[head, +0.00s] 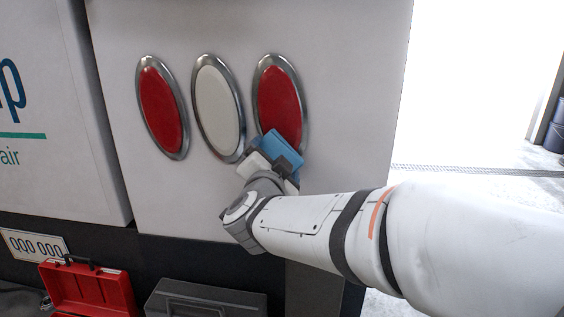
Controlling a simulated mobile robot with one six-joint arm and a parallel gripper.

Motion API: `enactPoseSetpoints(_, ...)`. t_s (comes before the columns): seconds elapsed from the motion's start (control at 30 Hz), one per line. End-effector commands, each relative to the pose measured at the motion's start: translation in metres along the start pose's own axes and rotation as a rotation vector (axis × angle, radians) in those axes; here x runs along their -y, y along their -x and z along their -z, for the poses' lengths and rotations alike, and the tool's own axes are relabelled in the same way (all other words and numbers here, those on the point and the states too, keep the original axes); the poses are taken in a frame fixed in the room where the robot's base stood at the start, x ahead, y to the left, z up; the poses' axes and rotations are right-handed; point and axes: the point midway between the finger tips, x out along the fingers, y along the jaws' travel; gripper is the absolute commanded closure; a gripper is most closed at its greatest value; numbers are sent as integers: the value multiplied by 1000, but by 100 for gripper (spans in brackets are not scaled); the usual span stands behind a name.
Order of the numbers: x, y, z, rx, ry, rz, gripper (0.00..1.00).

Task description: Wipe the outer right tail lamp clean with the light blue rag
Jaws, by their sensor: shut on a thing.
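The outer right tail lamp (279,98) is a red upright oval in a chrome ring on the vehicle's white rear panel. It is the rightmost of three lamps. The light blue rag (284,146) is in my gripper (273,162), which is shut on it. The rag overlaps the lower end of the right lamp in the head view. I cannot tell whether it touches the lamp or is just in front of it. The lower rim of the lamp is partly hidden behind the rag and my gripper. I see no clear dirt on the visible red face.
A white oval lamp (218,99) and another red lamp (161,108) sit to the left. Below are an open red toolbox (88,288), a dark grey case (206,300) and a number plate (36,246). A bright doorway opens at right.

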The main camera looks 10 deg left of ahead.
Motion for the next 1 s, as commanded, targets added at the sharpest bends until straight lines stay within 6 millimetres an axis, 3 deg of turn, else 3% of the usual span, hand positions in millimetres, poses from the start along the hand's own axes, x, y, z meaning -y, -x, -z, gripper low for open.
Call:
enactPoseSetpoints(0.47, 32, 2, 23, 1, 0, 1, 28)
enactPoseSetpoints(0.73, 27, -1, 19, 0, 0, 0, 28)
enactPoseSetpoints(1.0, 6, -3, 4, 0, 0, -1, 28)
